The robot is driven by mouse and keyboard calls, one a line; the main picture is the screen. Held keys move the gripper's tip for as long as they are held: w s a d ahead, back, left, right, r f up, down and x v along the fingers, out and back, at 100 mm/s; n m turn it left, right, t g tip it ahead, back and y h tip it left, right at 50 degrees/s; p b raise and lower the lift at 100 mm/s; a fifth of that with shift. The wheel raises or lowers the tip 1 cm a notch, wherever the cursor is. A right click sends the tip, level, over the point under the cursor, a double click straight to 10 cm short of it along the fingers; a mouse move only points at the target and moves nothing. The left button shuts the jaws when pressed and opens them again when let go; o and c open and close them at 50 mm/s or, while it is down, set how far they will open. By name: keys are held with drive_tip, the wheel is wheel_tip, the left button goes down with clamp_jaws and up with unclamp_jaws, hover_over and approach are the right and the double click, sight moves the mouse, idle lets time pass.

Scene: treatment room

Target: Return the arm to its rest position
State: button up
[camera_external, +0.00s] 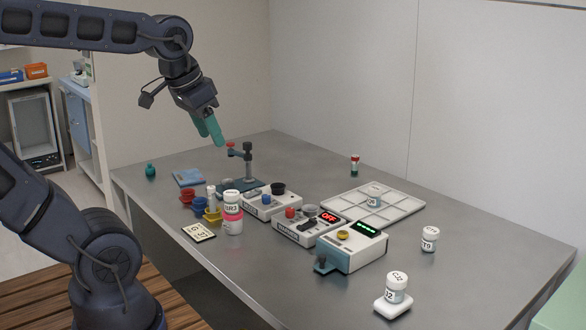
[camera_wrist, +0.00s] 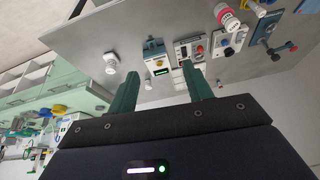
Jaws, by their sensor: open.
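My gripper (camera_external: 210,130) has teal fingers and hangs above the back left part of the grey metal table (camera_external: 450,262). Its fingertips are left of and a little above the red-topped post on a dark stand (camera_external: 248,165). In the wrist view my gripper (camera_wrist: 158,82) shows two green fingers spread apart with nothing between them. My arm reaches in from the left edge, its upper links high over the table.
Several small devices (camera_external: 352,245) stand mid-table, one showing OFF in red. A white compartment tray (camera_external: 400,208) is at the right. Jars (camera_external: 429,238) and coloured cups (camera_external: 187,196) stand around. A pale wall (camera_external: 340,80) rises behind; the far left corner is mostly clear.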

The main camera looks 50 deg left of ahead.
drive_tip(key=shift+s+f+n, duration=0.3)
drive_tip(key=shift+s+f, duration=0.25)
drive_tip(key=shift+s, duration=0.3)
